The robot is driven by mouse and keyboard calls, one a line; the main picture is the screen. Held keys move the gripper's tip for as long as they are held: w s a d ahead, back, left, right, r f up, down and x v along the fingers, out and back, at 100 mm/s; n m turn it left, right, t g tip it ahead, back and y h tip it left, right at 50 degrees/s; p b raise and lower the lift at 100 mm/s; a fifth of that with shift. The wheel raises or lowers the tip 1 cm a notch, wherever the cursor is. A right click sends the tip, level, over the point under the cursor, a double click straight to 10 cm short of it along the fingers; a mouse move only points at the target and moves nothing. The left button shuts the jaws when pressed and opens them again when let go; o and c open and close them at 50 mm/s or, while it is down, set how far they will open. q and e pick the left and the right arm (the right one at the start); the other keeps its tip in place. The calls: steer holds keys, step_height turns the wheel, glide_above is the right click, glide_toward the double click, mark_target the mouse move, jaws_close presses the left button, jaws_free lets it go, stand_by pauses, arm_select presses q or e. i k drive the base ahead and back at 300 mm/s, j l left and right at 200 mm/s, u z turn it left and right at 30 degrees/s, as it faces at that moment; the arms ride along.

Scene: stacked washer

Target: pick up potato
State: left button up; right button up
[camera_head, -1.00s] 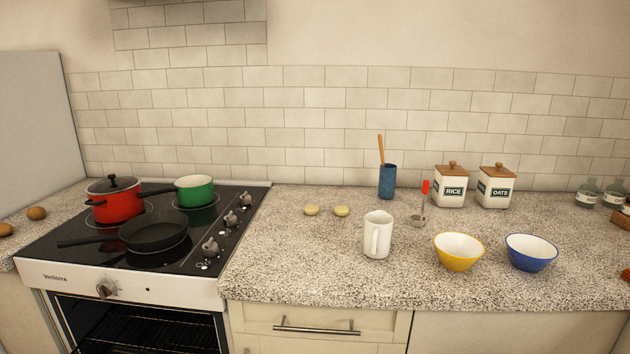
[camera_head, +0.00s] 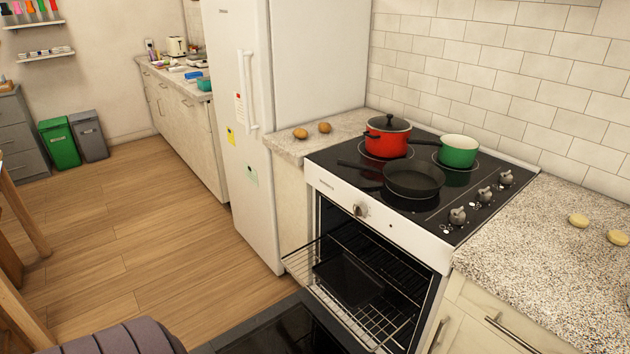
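Two brown, potato-like round items lie on the speckled counter left of the stove. One potato (camera_head: 300,133) is nearer the fridge, and the other potato (camera_head: 324,127) is just right of it, closer to the red pot. Two pale yellow, flat-looking pieces, a left one (camera_head: 578,220) and a right one (camera_head: 618,237), lie on the counter right of the stove. I cannot tell whether these are cut potato. Neither of my grippers is in view.
The stove (camera_head: 462,228) holds a red lidded pot (camera_head: 388,143), a green pot (camera_head: 458,156) and a black pan (camera_head: 413,181). The oven below is open, its rack (camera_head: 370,316) pulled out. A white fridge (camera_head: 240,150) stands left. The wooden floor (camera_head: 150,245) is clear.

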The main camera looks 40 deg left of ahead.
mark_target(298, 133)
steer(key=u, duration=1.5)
